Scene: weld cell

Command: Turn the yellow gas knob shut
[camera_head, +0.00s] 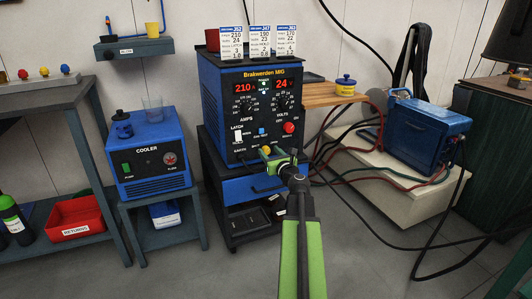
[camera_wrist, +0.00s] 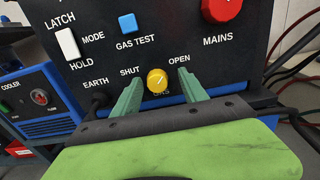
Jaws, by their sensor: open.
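The yellow gas knob (camera_wrist: 157,80) is on the lower front of the black and blue welder (camera_head: 253,115). Its mark appears to point up and right, towards the OPEN label; the SHUT label is at its upper left. My gripper (camera_wrist: 162,84) is open, with one green finger on each side of the knob in the picture. A gap shows on both sides, and I cannot tell how far the tips reach along the knob. In the head view the knob (camera_head: 266,150) shows just left of my gripper (camera_head: 278,154).
The red MAINS knob (camera_wrist: 221,8), the blue GAS TEST button (camera_wrist: 127,23) and the white LATCH switch (camera_wrist: 67,43) sit above the gas knob. A blue cooler (camera_head: 150,155) stands to the left. Cables (camera_head: 350,170) hang and lie at the right.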

